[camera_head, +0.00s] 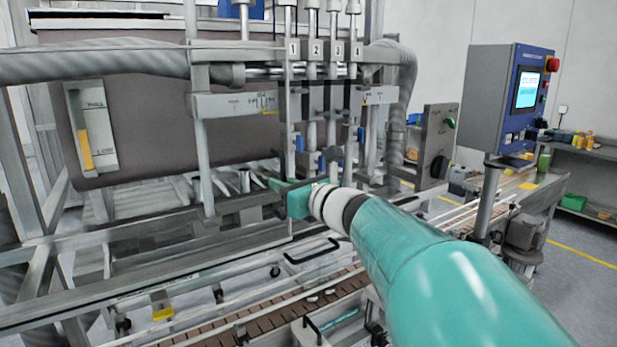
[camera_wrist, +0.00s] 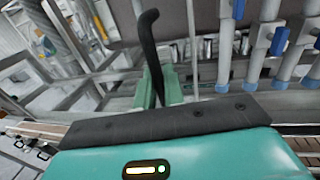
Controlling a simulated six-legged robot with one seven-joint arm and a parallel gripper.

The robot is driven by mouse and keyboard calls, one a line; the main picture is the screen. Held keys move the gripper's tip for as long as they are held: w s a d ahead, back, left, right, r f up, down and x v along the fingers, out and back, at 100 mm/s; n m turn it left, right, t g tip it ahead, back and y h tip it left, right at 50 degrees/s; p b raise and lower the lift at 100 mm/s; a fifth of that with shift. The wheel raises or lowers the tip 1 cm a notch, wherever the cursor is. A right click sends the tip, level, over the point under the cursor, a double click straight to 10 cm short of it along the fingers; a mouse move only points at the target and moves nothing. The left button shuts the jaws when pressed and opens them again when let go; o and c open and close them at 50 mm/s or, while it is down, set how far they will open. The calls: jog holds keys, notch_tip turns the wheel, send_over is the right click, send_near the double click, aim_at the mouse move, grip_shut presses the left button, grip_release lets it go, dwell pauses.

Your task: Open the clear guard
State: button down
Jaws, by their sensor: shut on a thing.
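A black curved handle (camera_wrist: 150,45) rises between the two green fingers of my gripper (camera_wrist: 159,86) in the wrist view. The fingers are shut on the handle's lower part, and its bent top end sticks up free. In the head view my gripper (camera_head: 278,185) reaches to the front of the filling machine, below the numbered nozzles. My arm hides much of the area behind and right of it there. The clear guard's pane is hard to make out in either view, so I cannot tell its angle.
The filler's frame post (camera_head: 203,130) stands left of my gripper. Blue-handled valves (camera_wrist: 279,42) are close on the right in the wrist view. A conveyor (camera_head: 265,318) runs below. A control cabinet (camera_head: 510,100) stands at the right, and open floor (camera_head: 585,245) lies beyond.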

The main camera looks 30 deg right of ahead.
jog(key=a, duration=0.7)
jog(key=shift+s+a, duration=0.1)
jog(key=shift+a, duration=0.05)
jog(key=c, duration=1.6)
grip_release()
jog(key=shift+c, duration=0.2)
jog(key=shift+s, duration=0.1)
jog(key=v, duration=1.3)
jog(key=shift+s, duration=0.3)
